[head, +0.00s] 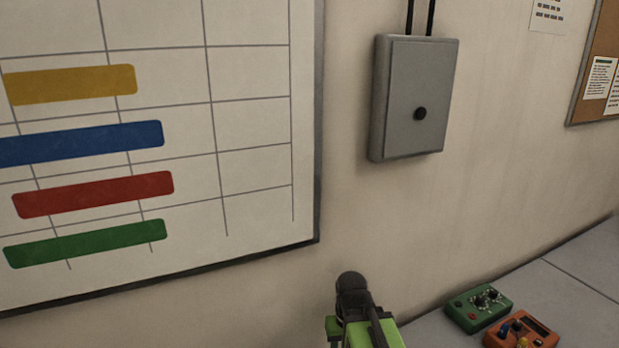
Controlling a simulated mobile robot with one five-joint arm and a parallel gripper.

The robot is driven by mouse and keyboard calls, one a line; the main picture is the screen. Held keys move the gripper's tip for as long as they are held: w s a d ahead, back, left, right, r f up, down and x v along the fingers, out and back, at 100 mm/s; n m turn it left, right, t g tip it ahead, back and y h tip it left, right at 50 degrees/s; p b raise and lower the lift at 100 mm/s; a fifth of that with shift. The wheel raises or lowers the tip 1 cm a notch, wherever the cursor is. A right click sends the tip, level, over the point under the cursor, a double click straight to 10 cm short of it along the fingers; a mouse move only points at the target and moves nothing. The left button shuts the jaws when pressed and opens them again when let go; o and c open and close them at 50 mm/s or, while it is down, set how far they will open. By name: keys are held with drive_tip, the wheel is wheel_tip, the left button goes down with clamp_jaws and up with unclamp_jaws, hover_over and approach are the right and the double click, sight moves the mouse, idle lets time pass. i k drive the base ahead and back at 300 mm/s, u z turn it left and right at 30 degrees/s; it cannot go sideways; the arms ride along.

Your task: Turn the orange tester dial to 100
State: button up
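The orange tester (521,334) lies on the grey surface at the bottom right, and its lower part is cut off by the picture edge. Its top face carries a dark display, a blue part, a yellow part and a dark knob. The dial's marks and setting are too small to read. My gripper cannot be made out in the head view. A green and black part of my arm shows at the bottom centre, left of the tester and apart from it in the picture.
A green device (479,308) with small knobs sits just left of the orange tester, close beside it. The grey surface (585,290) is clear to the right. A grey wall box (414,97) and a chart board (255,130) hang on the wall behind.

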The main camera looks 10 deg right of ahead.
sight(517, 325)
drive_tip(key=u, duration=4.7)
drive_tip(key=i, duration=0.75)
drive_tip(key=u, duration=5.9)
